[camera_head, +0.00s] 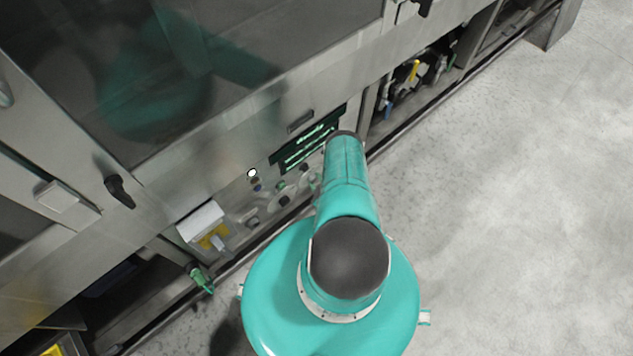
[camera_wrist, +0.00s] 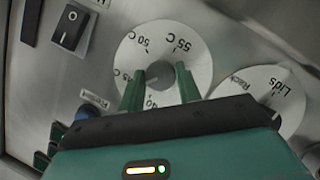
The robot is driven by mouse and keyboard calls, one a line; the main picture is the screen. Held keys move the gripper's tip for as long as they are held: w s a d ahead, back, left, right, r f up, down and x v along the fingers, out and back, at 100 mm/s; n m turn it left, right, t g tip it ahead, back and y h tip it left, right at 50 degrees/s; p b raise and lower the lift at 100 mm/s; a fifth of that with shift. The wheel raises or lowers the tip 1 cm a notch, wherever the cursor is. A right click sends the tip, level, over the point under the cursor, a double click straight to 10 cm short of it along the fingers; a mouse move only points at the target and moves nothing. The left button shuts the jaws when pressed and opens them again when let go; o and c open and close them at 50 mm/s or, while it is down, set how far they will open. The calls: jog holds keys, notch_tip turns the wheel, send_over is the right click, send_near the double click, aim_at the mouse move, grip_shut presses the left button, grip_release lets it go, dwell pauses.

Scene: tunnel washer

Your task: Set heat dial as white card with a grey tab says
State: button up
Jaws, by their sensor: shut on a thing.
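In the wrist view the heat dial is a white disc (camera_wrist: 128,56) marked 40, 45 C, 50 C and 55 C, with a grey knob (camera_wrist: 160,71) at its middle. My gripper (camera_wrist: 160,82) has one green finger on each side of this knob and is shut on it. A thin light mark shows near the knob's lower left, but I cannot tell exactly which number it points to. The lower part of the dial is hidden by my gripper. In the head view my arm covers the gripper. I cannot make out the white card with a grey tab for certain.
A black rocker switch (camera_wrist: 71,28) is at the upper left. Open floor lies right.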

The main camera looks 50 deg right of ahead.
dwell(0.3)
jog(key=o, duration=1)
jog(key=v, duration=1.3)
jog(key=shift+s+a, duration=0.3)
jog(key=shift+s, duration=0.05)
